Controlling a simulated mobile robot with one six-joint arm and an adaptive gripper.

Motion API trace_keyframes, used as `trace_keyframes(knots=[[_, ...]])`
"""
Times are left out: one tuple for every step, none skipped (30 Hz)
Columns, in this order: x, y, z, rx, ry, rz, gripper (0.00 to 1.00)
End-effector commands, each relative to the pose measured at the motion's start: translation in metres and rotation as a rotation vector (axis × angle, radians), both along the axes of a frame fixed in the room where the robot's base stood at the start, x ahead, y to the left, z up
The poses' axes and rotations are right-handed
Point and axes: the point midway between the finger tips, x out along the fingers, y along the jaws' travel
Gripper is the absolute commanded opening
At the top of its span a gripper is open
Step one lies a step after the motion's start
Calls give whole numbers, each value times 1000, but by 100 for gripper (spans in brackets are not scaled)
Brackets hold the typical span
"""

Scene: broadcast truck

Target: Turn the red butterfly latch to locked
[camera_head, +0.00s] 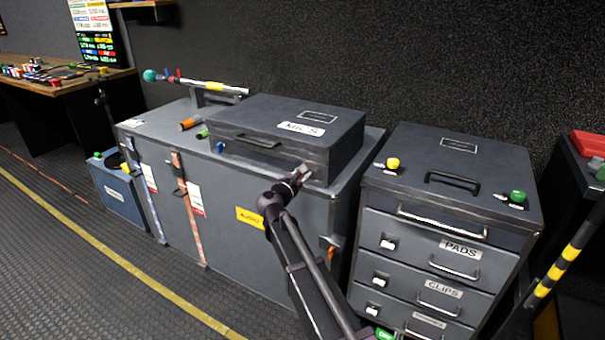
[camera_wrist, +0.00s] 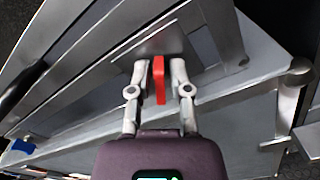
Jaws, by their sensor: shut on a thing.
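The red butterfly latch (camera_wrist: 158,85) is on the front of the dark MICS case (camera_head: 265,152), on a grey metal plate. In the wrist view it stands between the two fingers of my gripper (camera_wrist: 159,72), its long side running along the fingers. My gripper is shut on it. In the head view my gripper (camera_head: 302,173) is at the right front of the case and hides the latch. Whether the latch is locked cannot be told.
The MICS case lies on a large grey trunk (camera_head: 262,185). A blue latch (camera_head: 219,147) is at the case's left front. Left on the trunk are an orange-ended cylinder (camera_head: 189,123) and a microphone-like rod (camera_head: 213,86). A drawer cabinet (camera_head: 452,145) stands close on the right.

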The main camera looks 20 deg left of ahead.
Motion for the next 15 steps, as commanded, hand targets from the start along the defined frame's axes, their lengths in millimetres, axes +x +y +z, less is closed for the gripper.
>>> trace_keyframes(knots=[[0,0,0,43,-4,0,0],[0,0,0,71,-7,0,0],[0,0,0,109,-9,0,0],[0,-1,0,138,-12,0,0],[0,-1,0,165,-14,0,0],[0,-1,-1,203,-17,0,0],[0,-1,-1,232,-20,0,0],[0,-1,-1,260,-22,0,0],[0,-1,-1,298,-25,0,0],[0,-1,-1,327,-27,0,0],[0,-1,-1,355,-30,0,0],[0,-1,-1,393,-33,0,0],[0,-1,-1,422,-35,0,0],[0,-1,-1,449,-38,0,0],[0,-2,-2,487,-41,0,0]])
